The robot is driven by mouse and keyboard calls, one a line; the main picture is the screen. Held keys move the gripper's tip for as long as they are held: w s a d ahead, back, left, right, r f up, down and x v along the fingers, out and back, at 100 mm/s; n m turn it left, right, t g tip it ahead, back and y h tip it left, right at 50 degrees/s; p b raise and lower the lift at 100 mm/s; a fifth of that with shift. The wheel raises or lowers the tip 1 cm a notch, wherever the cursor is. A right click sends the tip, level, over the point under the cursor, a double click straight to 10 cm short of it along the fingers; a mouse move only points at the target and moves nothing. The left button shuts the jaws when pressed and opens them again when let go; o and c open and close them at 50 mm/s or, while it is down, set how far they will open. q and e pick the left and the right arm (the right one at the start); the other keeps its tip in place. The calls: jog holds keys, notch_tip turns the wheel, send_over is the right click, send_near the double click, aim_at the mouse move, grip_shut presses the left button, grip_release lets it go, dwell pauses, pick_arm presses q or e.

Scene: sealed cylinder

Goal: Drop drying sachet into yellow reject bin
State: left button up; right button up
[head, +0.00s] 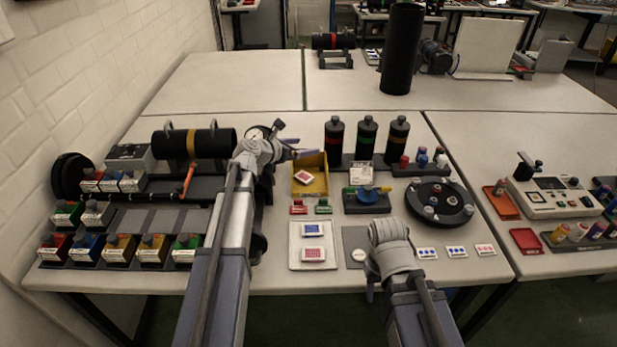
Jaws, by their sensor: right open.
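The yellow bin (321,184) stands mid-table, open at the top. A small white sachet with red print (303,177) shows within its outline, seemingly lying inside. My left gripper (303,154) is over the bin's back left edge, apart from that sachet in the picture. Its fingers are seen edge-on, so their opening is unclear. A white tray (295,263) in front of the bin holds a blue-printed packet (314,230) and a red-printed packet (313,254). My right gripper (370,291) is open and low at the table's front edge, partly hidden by its wrist.
Three black cylinders (366,140) stand behind and right of the bin. A round black carousel (440,217) is at the right. A black horizontal cylinder (215,143) and several colored boxes (152,248) fill the left. The back table is mostly clear.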

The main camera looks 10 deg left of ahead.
pick_arm(q)
jog(key=shift+o, duration=0.3)
jog(key=p+v, duration=0.3)
jog(key=v, duration=0.4)
jog(key=shift+s+a, duration=0.15)
jog(key=shift+s, duration=0.15)
jog(key=shift+r, duration=0.1)
